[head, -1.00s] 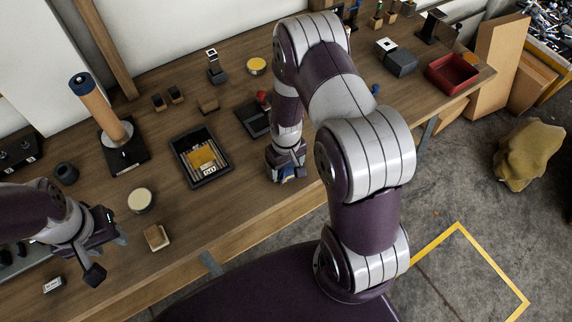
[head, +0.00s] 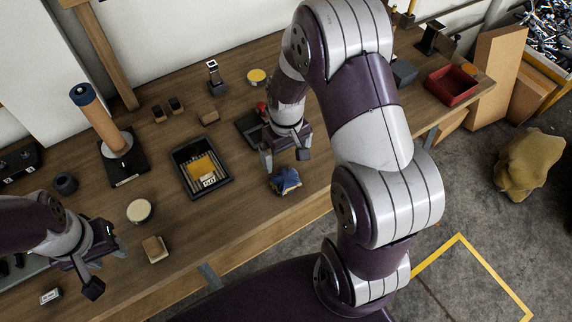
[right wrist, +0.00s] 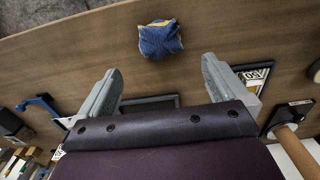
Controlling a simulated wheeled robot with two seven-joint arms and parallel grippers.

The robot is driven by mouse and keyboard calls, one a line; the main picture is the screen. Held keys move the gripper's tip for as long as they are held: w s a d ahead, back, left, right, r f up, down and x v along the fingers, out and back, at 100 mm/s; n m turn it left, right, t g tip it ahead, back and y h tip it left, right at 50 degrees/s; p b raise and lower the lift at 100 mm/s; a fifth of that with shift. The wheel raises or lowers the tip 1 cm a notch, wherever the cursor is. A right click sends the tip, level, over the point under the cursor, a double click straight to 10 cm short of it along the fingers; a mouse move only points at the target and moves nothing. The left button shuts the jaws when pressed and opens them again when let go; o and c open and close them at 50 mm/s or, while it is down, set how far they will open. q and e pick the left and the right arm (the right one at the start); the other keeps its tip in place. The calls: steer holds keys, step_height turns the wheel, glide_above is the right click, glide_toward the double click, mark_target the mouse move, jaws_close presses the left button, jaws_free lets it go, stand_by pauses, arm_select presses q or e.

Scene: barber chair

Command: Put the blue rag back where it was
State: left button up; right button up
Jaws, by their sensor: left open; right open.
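The blue rag (head: 286,181) lies crumpled on the wooden bench near its front edge, right of the black tray. It also shows in the right wrist view (right wrist: 160,40), with a yellowish patch on it. My right gripper (head: 286,160) is open and empty, raised above the bench just behind the rag. In the right wrist view its two fingers (right wrist: 158,82) are spread apart, and the rag lies beyond their tips, apart from them. My left gripper (head: 107,272) is open and empty over the bench's left front part.
The wooden bench (head: 240,215) holds a black tray (head: 203,187) with a yellow item, a round tin (head: 140,211), a small block (head: 155,249), an upright roll on a black stand (head: 117,145) and a red bin (head: 452,86). Bare bench lies around the rag.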

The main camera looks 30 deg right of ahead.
steer(key=s+a+r+t, duration=0.1)
steer(key=s+a+r, duration=0.4)
steer(key=s+r, duration=0.2)
steer(key=shift+s+a+r+m, duration=0.15)
steer(key=shift+s+r+m, duration=0.2)
steer(key=shift+s, duration=0.45)
